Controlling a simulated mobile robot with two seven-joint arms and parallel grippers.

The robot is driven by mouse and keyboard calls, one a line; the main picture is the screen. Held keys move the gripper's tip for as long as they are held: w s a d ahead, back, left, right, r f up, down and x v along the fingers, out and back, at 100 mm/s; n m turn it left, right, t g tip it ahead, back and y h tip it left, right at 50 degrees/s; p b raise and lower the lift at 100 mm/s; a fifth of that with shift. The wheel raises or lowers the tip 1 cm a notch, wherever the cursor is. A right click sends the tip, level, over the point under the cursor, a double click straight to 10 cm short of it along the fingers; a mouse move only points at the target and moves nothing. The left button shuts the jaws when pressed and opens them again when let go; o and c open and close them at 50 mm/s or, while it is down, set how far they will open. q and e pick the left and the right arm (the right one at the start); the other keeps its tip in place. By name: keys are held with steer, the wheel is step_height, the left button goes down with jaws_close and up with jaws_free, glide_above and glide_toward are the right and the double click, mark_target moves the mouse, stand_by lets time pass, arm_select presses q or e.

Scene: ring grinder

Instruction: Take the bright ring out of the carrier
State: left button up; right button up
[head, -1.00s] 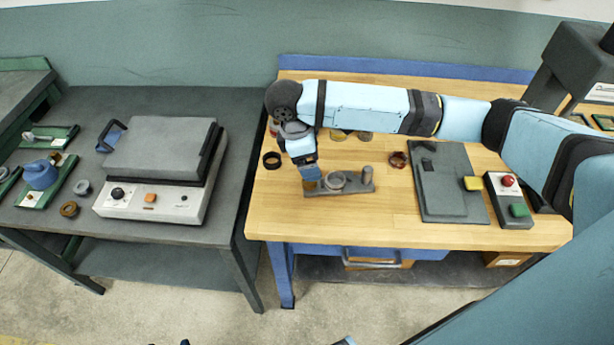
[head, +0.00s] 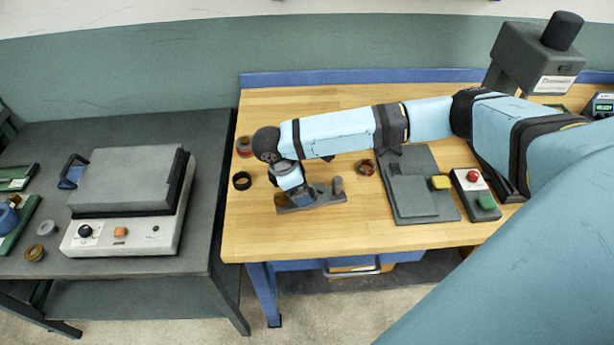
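The carrier (head: 325,201) is a small dark grey plate on the wooden table, with a short grey post (head: 338,186) at its right end. A brownish-gold round piece (head: 281,200) shows at its left end. My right gripper (head: 304,203) points down over the middle of the carrier. It hides that part, and I cannot make out the bright ring there. The fingers are too small and too covered to tell if they are open or shut. My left gripper is not in view.
A dark ring (head: 242,181) lies left of the carrier and a reddish-brown ring (head: 365,167) behind it to the right. A grey flat fixture (head: 412,197) and a button box (head: 474,194) stand further right. The table front of the carrier is clear.

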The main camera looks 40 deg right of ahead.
steer(key=shift+x, duration=1.5)
steer(key=shift+r, duration=0.1)
steer(key=c, duration=1.1)
